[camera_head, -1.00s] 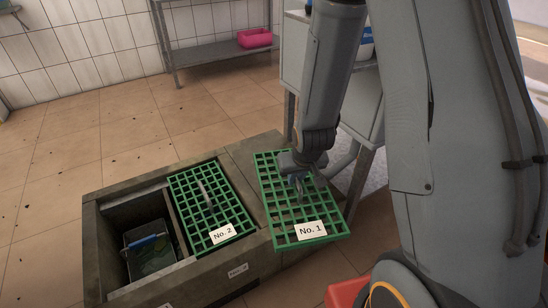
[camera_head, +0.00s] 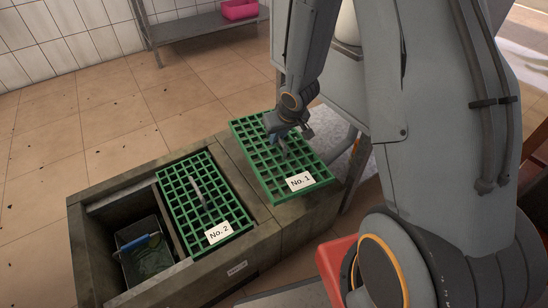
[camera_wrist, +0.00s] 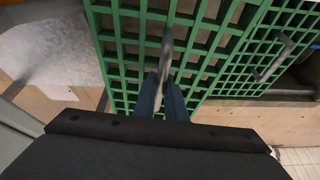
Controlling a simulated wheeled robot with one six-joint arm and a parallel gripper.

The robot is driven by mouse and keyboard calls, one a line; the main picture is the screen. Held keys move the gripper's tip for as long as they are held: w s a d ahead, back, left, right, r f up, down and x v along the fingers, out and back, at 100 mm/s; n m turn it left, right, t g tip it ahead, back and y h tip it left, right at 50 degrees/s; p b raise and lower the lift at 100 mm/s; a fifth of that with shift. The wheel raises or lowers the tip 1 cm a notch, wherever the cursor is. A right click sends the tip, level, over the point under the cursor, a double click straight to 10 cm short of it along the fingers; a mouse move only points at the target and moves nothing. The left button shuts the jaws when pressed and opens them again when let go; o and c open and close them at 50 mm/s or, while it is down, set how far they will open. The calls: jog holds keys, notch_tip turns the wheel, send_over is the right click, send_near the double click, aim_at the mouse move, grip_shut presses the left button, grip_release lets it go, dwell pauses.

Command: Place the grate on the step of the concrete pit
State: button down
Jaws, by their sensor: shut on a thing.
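My gripper (camera_head: 282,136) is shut on the handle of the green grate labelled No. 1 (camera_head: 262,152). The wrist view shows the two blue fingers (camera_wrist: 162,98) closed around the grey handle (camera_wrist: 166,55). The grate is roughly level over the right end of the concrete pit (camera_head: 190,278); whether it touches the concrete I cannot tell. Grate No. 2 (camera_head: 178,190) lies in the pit's middle opening, with its own upright handle, and also shows at the right of the wrist view (camera_wrist: 285,50). The pit's left part is open; its inner step is partly shaded.
A dark bucket (camera_head: 133,272) with a blue handle sits inside the open left part of the pit. A metal table stands behind my arm. A shelf (camera_head: 190,24) with a pink tub (camera_head: 240,9) is against the back wall.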

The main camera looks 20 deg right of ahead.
aim_at(278, 151)
jog(key=shift+w+d+r+n+p, duration=0.1)
jog(key=shift+w+d+n+p, duration=0.25)
jog(key=shift+w, duration=0.35)
jog(key=shift+w+d+r+n+p, duration=0.1)
jog(key=shift+w+d+n+p, duration=0.2)
jog(key=shift+w, duration=0.4)
jog(key=shift+w+f, duration=0.15)
notch_tip(278, 151, down, 10)
jog(key=b, duration=0.9)
jog(key=shift+b, duration=0.3)
jog(key=c, duration=2.3)
grip_release()
jog(key=shift+f, duration=0.15)
jog(key=o, duration=0.5)
